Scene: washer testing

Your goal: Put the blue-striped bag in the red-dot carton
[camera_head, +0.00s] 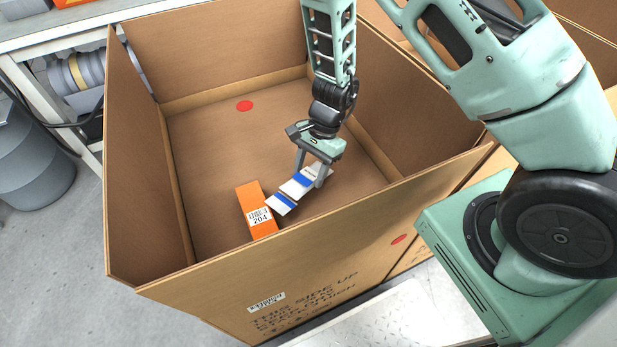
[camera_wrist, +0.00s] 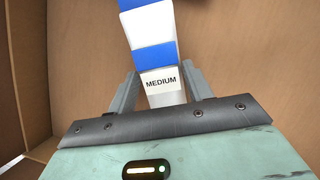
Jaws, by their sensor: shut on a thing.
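The blue-striped bag (camera_head: 298,187) is white with blue bands and is held tilted in my gripper (camera_head: 312,170), inside the red-dot carton (camera_head: 130,165). In the wrist view the bag (camera_wrist: 152,60) runs between the two fingers of my gripper (camera_wrist: 162,88), and its near white end reads "MEDIUM". The carton is a large open brown box with a red dot (camera_head: 244,106) on its inner floor and another on its front outside wall. Whether the bag touches the carton floor I cannot tell.
An orange box (camera_head: 256,210) with a white label reading 204 lies in the carton, close to the bag's lower left end. The carton walls stand around my gripper. More cartons stand at the right. A grey drum (camera_head: 35,150) stands at the left.

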